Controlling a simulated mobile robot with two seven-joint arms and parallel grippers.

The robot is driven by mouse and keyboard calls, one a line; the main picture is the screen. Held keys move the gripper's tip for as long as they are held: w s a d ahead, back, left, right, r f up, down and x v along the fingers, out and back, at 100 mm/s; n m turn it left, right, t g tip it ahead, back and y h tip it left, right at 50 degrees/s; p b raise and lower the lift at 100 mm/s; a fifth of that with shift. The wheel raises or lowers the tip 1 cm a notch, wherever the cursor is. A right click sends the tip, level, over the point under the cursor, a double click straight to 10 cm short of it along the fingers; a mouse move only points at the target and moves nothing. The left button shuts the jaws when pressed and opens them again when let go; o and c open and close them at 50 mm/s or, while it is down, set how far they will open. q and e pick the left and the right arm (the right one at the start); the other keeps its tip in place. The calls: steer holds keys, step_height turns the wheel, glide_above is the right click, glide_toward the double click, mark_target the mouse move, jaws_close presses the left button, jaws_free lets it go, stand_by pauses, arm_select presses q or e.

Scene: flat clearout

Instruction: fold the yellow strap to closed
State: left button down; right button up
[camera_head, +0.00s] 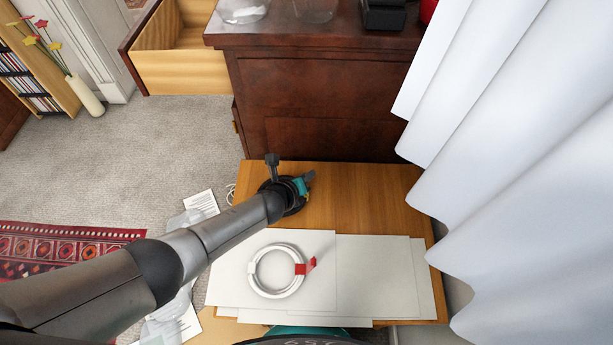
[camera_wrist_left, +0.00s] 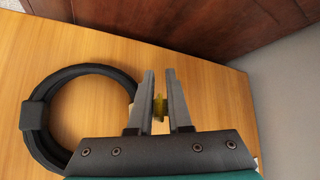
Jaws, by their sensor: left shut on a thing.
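The yellow strap (camera_wrist_left: 160,107) shows as a small piece between the two fingers of my left gripper (camera_wrist_left: 160,78) in the left wrist view. The fingers are shut on it, just to the right of a black ring-shaped coil (camera_wrist_left: 88,70). The coil lies on the wooden table and has a black band at its left. In the head view my left gripper (camera_head: 308,180) is over the far left part of the table, and my wrist hides most of the coil and the strap. My right gripper is in neither view.
A white coil (camera_head: 257,284) with a red strap (camera_head: 306,267) lies on white sheets (camera_head: 375,270) on the wooden table (camera_head: 370,195). A dark cabinet (camera_head: 320,105) stands behind, with an open drawer (camera_head: 180,72) at left. A white curtain (camera_head: 520,150) hangs along the right.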

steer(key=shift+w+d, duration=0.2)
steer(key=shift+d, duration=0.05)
arm_select(q)
steer(key=c, duration=1.2)
jaws_free()
steer(key=shift+o, duration=1.8)
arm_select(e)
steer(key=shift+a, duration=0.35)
arm_select(q)
steer(key=shift+a, duration=0.1)
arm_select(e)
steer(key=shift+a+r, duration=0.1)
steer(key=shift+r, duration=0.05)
